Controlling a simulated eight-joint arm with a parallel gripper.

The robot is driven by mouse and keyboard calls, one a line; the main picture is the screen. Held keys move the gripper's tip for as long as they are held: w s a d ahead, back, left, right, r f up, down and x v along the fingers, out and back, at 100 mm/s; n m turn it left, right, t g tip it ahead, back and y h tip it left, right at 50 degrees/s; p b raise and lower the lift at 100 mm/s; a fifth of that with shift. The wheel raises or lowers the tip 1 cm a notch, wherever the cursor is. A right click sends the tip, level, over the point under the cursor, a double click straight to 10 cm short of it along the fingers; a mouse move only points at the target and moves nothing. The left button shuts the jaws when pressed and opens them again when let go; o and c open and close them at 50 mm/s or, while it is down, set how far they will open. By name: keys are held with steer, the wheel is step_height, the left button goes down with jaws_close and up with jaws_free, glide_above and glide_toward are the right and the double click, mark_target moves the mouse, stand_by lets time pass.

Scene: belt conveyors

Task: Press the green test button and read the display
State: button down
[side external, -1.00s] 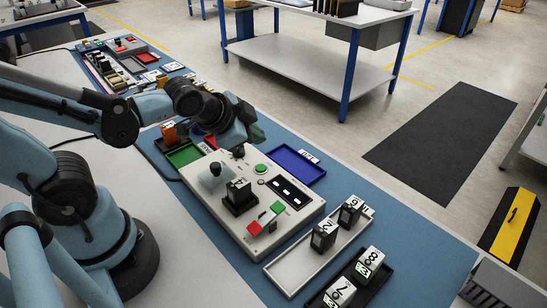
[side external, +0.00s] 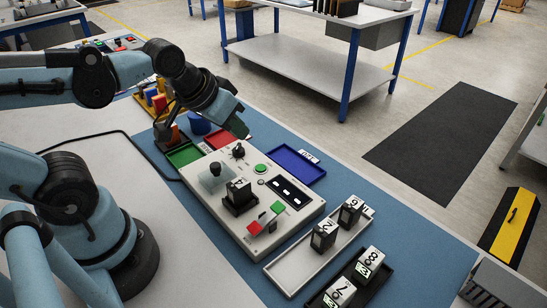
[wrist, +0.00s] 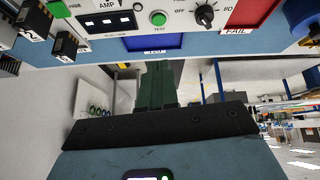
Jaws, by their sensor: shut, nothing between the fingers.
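The test box (side external: 222,222) is a pale panel on the blue mat. Its green test button (side external: 260,168) sits near its far edge; it also shows in the wrist view (wrist: 158,18), above my fingers and labelled TEST. The dark display (side external: 287,191) is beside the button; it also shows in the wrist view (wrist: 103,20). Its three light windows are too small to read. A dark module (side external: 238,196) stands in the box's socket. My gripper (side external: 240,128) is shut and empty, above the box's far end, apart from the button. Its fingers show in the wrist view (wrist: 158,70).
A black knob (side external: 238,151) stands up near the button. Green (side external: 185,155), red (side external: 221,139) and blue (side external: 297,165) trays lie around the box's far end. Grey (side external: 300,262) and black (side external: 363,292) trays with numbered modules stand at the near right.

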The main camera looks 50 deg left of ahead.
mark_target(261, 167)
steer(key=w+r+n+g, duration=0.3)
steer(key=w+n+g, duration=0.2)
steer(key=n, duration=1.1)
steer(key=shift+w+r+n+g, duration=0.25)
steer(key=shift+w+n+g, duration=0.05)
steer(key=shift+g, duration=0.5)
step_height(261, 167, down, 14)
